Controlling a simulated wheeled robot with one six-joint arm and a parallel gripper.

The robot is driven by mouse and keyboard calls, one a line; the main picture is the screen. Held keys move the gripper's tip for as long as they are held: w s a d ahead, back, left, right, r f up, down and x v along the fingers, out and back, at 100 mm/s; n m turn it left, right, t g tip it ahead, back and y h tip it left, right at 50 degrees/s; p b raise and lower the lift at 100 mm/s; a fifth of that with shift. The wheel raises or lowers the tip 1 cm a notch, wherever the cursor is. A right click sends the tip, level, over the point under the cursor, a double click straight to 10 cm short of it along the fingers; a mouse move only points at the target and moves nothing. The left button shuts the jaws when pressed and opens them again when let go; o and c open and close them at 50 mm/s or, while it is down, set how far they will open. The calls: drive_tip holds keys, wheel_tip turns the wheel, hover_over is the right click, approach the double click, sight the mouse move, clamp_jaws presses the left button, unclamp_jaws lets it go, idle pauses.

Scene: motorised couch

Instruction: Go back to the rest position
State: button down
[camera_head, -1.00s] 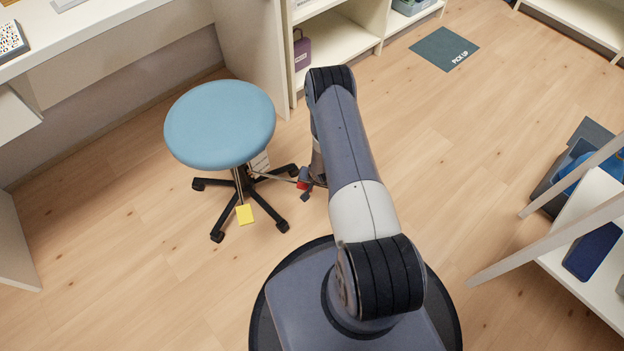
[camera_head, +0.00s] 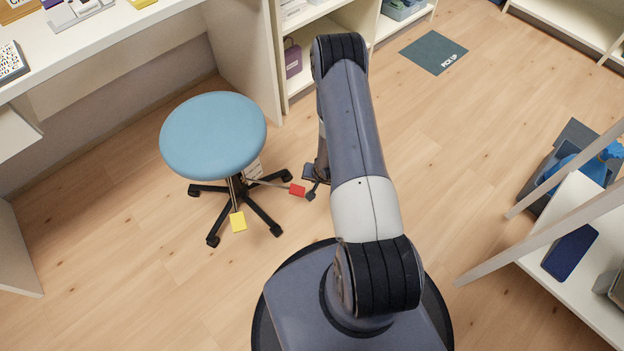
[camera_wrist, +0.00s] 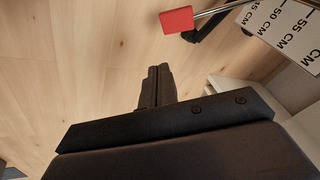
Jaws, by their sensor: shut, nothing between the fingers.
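My gripper (camera_head: 312,190) hangs low beside the blue stool (camera_head: 214,134), just right of the stool's red lever tab (camera_head: 297,190). In the wrist view my gripper (camera_wrist: 158,72) has its fingers together with nothing between them. The red tab shows in the wrist view (camera_wrist: 177,19) at the top, apart from the fingertips. A yellow tab (camera_head: 238,222) hangs below the seat on the near side. A white scale card with CM marks (camera_wrist: 290,30) is at the upper right of the wrist view. My arm hides part of my gripper in the head view.
A white desk (camera_head: 100,40) stands at upper left, and a white shelf with a purple item (camera_head: 292,60) is behind the stool. A dark green PICK UP mat (camera_head: 434,52) lies on the floor at upper right. A white rack (camera_head: 590,290) stands at right. Wooden floor is clear between.

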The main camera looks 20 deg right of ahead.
sight(303, 188)
drive_tip(key=shift+r, duration=0.1)
idle(0.3)
drive_tip(key=b+x, duration=0.1)
drive_tip(key=x, duration=0.3)
drive_tip(key=a+b+x, duration=0.1)
drive_tip(key=b+x, duration=0.1)
drive_tip(key=x, duration=0.3)
drive_tip(key=a+b+x, duration=0.1)
drive_tip(key=b+x, duration=0.1)
drive_tip(key=x, duration=0.2)
drive_tip(key=shift+w+a, duration=0.15)
drive_tip(key=shift+a, duration=0.15)
drive_tip(key=shift+d+b, duration=0.1)
drive_tip(key=shift+b, duration=1)
